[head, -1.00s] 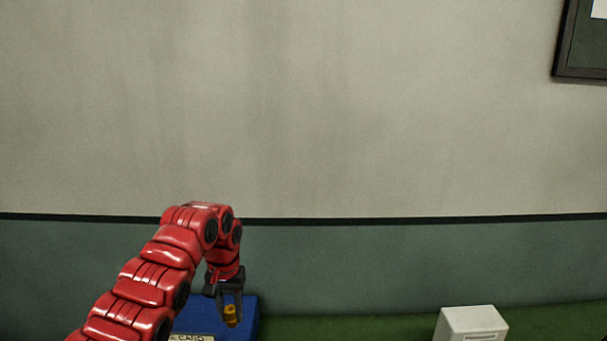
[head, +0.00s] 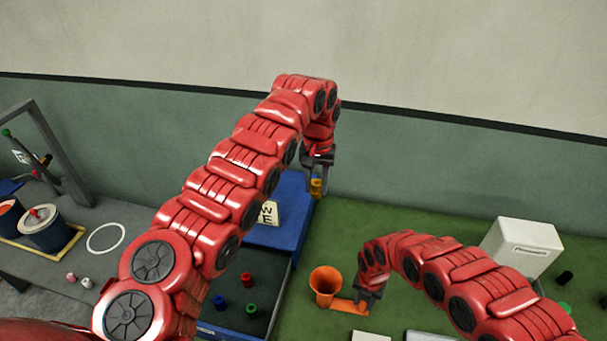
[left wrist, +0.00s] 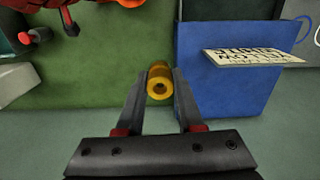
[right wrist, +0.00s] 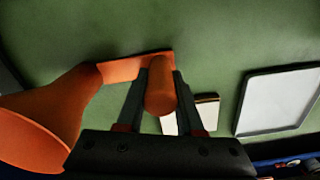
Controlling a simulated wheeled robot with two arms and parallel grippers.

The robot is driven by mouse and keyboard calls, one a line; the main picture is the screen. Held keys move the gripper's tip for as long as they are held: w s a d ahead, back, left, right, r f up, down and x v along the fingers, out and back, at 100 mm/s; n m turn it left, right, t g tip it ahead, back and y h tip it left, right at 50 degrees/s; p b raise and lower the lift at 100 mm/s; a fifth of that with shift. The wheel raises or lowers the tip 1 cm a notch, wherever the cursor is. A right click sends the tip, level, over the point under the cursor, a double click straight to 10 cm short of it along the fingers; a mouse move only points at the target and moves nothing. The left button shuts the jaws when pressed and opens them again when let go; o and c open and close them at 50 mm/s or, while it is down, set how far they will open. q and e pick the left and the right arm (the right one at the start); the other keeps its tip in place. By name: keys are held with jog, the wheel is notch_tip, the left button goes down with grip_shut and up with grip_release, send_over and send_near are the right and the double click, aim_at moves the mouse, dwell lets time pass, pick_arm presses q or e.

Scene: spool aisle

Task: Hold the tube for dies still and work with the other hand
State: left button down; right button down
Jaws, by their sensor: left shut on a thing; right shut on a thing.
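The orange tube for dies (head: 325,283) stands on the green mat with its wide mouth up. A flat orange arm runs from it to an upright post (right wrist: 160,88). My right gripper (head: 366,297) is shut on that post; its fingers show on both sides in the right wrist view. The flared tube (right wrist: 35,125) is at the left there. My left gripper (head: 316,190) is shut on a small yellow ringed die (head: 316,187), held in the air beside the blue box, up and away from the tube. The die's hole (left wrist: 158,86) shows in the left wrist view.
A blue box (head: 290,205) with a lettered card stands behind a dark tray (head: 262,318) holding red, blue and green pieces. A white box (head: 522,247) stands at right. A grey bench with a frame (head: 50,150) and pots is at left. Green mat is clear behind the tube.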

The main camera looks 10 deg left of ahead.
pick_arm(q)
jog(key=d+f, duration=0.4)
jog(key=d, duration=0.1)
jog(key=m, duration=0.2)
send_near(326, 280)
jog(key=s, duration=0.3)
jog(key=shift+w+d, duration=0.15)
dwell(0.3)
jog(key=shift+f, duration=2.7)
